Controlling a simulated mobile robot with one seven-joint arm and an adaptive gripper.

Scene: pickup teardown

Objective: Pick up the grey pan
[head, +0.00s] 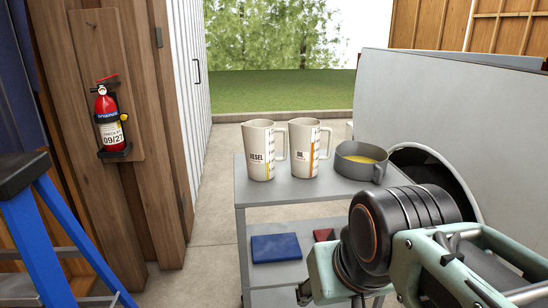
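The grey pan (350,168) sits upright on the top shelf of a grey cart, at its right end, with something yellow inside. Its right side is close to a large pale grey panel. My arm reaches in from the lower right, in front of the cart. A small dark part that appears to be my gripper (304,291) shows at its lower left end, well below and in front of the pan, not touching it. Its fingers are not clearly visible, so I cannot tell if they are open or shut.
Two beige measuring jugs, one on the left (259,152) and one in the middle (304,150), stand left of the pan. The cart (262,193) has a lower shelf with a blue item (275,248) and a red item (323,235). A blue ladder (78,238) stands at left.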

